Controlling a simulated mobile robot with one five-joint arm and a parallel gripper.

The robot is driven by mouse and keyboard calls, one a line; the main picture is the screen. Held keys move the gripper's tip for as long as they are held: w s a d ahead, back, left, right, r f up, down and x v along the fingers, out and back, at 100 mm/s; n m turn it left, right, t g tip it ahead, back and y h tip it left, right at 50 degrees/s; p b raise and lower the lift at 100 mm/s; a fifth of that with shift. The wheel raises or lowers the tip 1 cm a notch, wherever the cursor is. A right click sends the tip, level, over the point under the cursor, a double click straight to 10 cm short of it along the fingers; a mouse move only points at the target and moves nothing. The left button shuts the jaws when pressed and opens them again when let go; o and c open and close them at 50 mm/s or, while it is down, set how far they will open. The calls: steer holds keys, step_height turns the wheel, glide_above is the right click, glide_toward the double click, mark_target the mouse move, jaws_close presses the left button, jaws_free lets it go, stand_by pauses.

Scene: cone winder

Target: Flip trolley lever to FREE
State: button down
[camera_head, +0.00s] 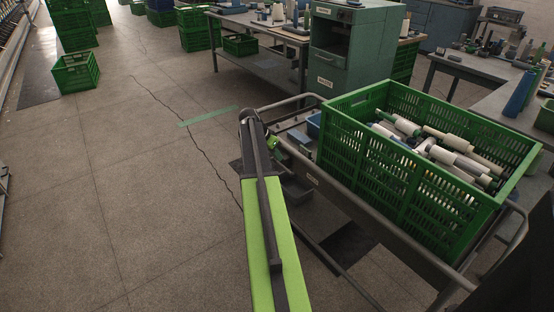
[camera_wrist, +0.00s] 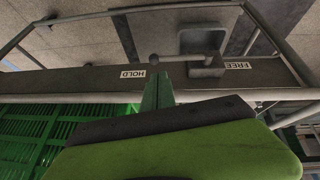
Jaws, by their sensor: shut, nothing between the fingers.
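The trolley lever (camera_wrist: 182,58) shows in the wrist view as a thin grey bar with a round knob. Its knob end points left, toward the HOLD label (camera_wrist: 132,74); its other end meets a grey bracket (camera_wrist: 205,68) beside the FREE label (camera_wrist: 238,65). Both labels read upside down. My gripper (camera_wrist: 156,78) is shut and empty, its green fingertips just below the knob; I cannot tell whether they touch it. In the head view my gripper (camera_head: 277,146) is at the trolley's left end, partly hidden by my arm. I cannot make out the lever there.
The trolley's grey rail (camera_head: 345,202) carries a green crate (camera_head: 372,172) full of cones and tubes, right of my arm. A grey-green cabinet (camera_head: 338,75) and worktables stand behind. Stacked green crates stand at the back left.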

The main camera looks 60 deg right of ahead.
mark_target(291, 173)
steer(key=b+x, duration=0.2)
steer(key=x, duration=0.1)
steer(key=b+x, duration=0.2)
steer(key=x, duration=0.1)
steer(key=b+x, duration=0.3)
steer(key=shift+s+a+f, duration=0.15)
steer(key=shift+s+f, duration=0.15)
steer(key=shift+f, duration=0.05)
steer(key=shift+s+f+b, duration=0.2)
steer(key=shift+b, duration=0.1)
steer(key=shift+d, duration=0.25)
